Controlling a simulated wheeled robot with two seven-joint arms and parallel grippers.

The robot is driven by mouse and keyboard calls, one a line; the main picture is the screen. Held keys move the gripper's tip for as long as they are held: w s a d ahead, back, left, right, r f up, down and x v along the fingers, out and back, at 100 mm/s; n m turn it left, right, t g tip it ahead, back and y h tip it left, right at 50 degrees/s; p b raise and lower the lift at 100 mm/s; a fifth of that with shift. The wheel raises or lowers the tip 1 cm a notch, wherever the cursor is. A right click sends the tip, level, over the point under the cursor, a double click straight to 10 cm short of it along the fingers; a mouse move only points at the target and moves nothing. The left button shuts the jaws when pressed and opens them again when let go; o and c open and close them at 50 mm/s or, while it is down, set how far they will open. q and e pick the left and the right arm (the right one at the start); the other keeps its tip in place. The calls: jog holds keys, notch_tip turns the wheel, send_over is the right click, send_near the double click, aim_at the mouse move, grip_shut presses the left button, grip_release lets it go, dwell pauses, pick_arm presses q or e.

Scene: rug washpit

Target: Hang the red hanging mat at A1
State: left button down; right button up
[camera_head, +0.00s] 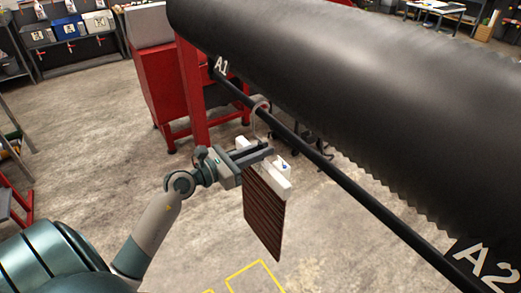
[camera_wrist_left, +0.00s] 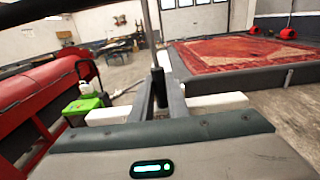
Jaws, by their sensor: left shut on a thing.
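My left gripper (camera_head: 258,152) is shut on the white hanger bar (camera_head: 277,182) of a dark reddish-brown striped mat (camera_head: 264,213). The mat hangs down below the bar, slightly tilted in the picture. A pale hook (camera_head: 261,104) rises from the bar to the black rail (camera_head: 300,148) and its curve overlaps the rail; I cannot tell whether it rests on it. The A1 label (camera_head: 221,66) is at the rail's far end, a little beyond the hook. In the left wrist view the white bar (camera_wrist_left: 216,102) shows on both sides of the fingers (camera_wrist_left: 160,100). My right gripper is not in view.
A large black roller (camera_head: 340,75) runs above and beside the rail. The A2 label (camera_head: 486,266) is at the near end. A red post (camera_head: 191,90) and red cabinet (camera_head: 154,85) stand behind. The floor below the mat is clear, with yellow marking (camera_head: 256,277).

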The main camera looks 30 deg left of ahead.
pick_arm(q)
jog(key=shift+f, duration=0.4)
